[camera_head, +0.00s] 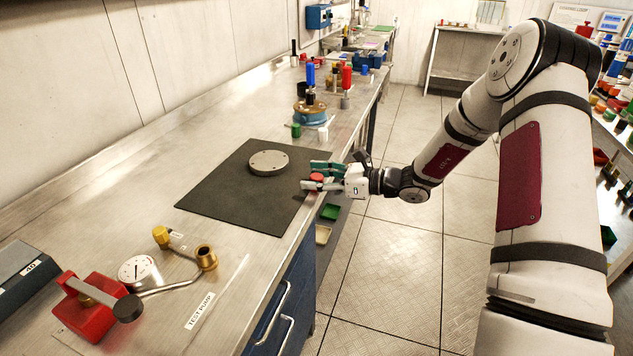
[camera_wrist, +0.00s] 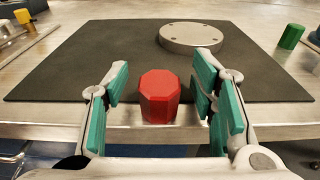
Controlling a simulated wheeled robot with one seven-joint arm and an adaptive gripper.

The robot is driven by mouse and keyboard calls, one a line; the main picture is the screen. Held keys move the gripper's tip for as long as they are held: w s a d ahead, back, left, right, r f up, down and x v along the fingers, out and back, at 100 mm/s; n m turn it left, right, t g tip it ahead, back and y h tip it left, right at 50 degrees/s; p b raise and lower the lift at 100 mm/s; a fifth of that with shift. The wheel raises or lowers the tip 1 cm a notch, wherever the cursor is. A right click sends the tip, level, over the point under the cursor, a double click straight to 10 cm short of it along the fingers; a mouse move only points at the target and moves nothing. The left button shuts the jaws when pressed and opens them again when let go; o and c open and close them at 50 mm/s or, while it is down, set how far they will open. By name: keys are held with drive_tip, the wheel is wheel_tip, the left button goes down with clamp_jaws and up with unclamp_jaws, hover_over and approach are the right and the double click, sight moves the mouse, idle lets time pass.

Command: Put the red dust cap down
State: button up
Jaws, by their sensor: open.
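The red dust cap (camera_wrist: 160,97) stands upright near the front edge of the bench, between the open fingers of my gripper (camera_wrist: 158,110). In the wrist view there is a gap between the cap and the green finger pads on both sides. In the head view the cap (camera_head: 317,181) shows between the fingers of my gripper (camera_head: 318,177), at the right edge of the black mat (camera_head: 225,200). I cannot tell exactly how much of its base rests on the mat.
A grey round flange (camera_head: 269,162) lies on the mat. A green cap (camera_head: 296,130) and a white cap (camera_head: 323,134) stand beyond it. A red test pump (camera_head: 92,308) with gauge (camera_head: 139,271) is at the near left. The mat's left part is clear.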

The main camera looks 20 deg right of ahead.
drive_tip(key=c, duration=1)
drive_tip(key=shift+r, duration=0.1)
